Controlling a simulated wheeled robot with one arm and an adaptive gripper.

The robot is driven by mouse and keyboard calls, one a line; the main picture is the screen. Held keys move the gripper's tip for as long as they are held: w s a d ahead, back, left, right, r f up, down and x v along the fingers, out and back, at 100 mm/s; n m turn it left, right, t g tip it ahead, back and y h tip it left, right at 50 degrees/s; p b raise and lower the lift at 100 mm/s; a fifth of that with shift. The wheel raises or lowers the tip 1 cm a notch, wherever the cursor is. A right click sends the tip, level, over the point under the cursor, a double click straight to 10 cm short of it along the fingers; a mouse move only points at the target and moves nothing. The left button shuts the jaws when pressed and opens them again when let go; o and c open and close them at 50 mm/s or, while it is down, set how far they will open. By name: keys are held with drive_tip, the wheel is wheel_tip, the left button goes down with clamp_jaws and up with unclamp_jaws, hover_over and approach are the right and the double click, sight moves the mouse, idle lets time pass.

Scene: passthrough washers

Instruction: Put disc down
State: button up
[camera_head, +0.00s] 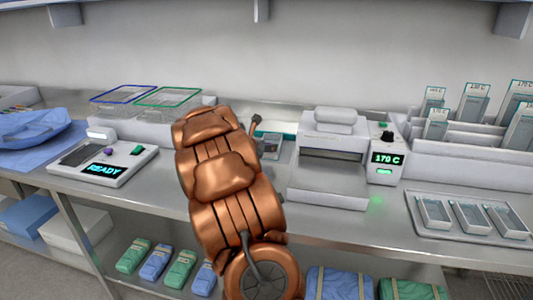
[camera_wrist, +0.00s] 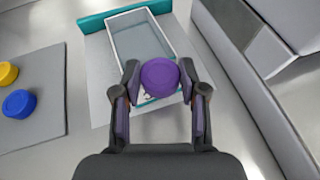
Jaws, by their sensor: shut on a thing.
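A purple disc (camera_wrist: 160,76) is held between the two fingertips of my gripper (camera_wrist: 159,80) in the wrist view. The gripper is shut on it. Under and beyond the disc is a shallow clear-walled tray (camera_wrist: 135,38) with a teal bar at its far edge. The disc overlaps the tray's near edge in the picture; I cannot tell the height between them. In the head view the tray (camera_head: 269,146) shows just right of my copper arm, and the arm hides the disc and most of the gripper.
A yellow disc (camera_wrist: 8,73) and a blue disc (camera_wrist: 18,104) lie on a grey pad (camera_wrist: 45,120) at left. A white device reading 170 C (camera_head: 386,160) stands right of the arm, and a READY device (camera_head: 105,168) left. Trays (camera_head: 470,218) sit far right.

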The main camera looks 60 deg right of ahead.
drive_tip(key=shift+w+d+f, duration=0.1)
drive_tip(key=shift+d+f, duration=0.15)
drive_tip(key=shift+d, duration=0.05)
drive_tip(key=shift+f, duration=1.55)
drive_tip(key=shift+f+b, duration=0.15)
drive_tip(key=shift+b, duration=0.15)
drive_tip(key=o, duration=0.9)
